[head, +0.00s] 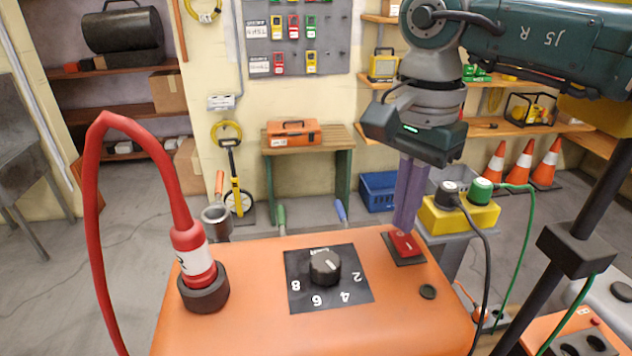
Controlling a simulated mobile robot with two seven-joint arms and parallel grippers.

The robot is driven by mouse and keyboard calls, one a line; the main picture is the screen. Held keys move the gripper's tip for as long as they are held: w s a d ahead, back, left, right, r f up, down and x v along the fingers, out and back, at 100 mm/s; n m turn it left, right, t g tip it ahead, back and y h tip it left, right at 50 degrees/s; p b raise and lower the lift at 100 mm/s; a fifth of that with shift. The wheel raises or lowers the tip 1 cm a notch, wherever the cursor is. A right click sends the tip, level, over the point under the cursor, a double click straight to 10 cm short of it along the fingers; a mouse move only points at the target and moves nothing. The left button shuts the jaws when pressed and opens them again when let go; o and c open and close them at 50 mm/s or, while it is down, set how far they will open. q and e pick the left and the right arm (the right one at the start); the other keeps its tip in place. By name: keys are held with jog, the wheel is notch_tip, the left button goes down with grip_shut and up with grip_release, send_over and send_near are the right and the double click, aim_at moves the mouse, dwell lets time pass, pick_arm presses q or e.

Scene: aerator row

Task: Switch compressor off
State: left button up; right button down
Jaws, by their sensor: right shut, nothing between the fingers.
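The orange compressor (240,325) fills the lower middle of the head view. A red rocker switch (408,246) on a dark plate sits near its far right corner. My right gripper (403,229) points down from above with its fingers shut and empty. Its fingertips are at the switch and cover part of it; I cannot tell whether they touch it or which way the rocker is tipped. A black dial (325,267) on a numbered dark plate is left of the switch. My left gripper is not in view.
A red cable with a thick plug (194,253) rises from the compressor's left side. A yellow socket box (457,214) with black and green plugs stands beyond the right edge. A dark post (572,247) is at right. Orange cones (520,164) stand on the floor behind.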

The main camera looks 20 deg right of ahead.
aim_at(400, 234)
notch_tip(400, 234, up, 6)
jog(key=p, duration=0.3)
jog(key=shift+p, duration=0.3)
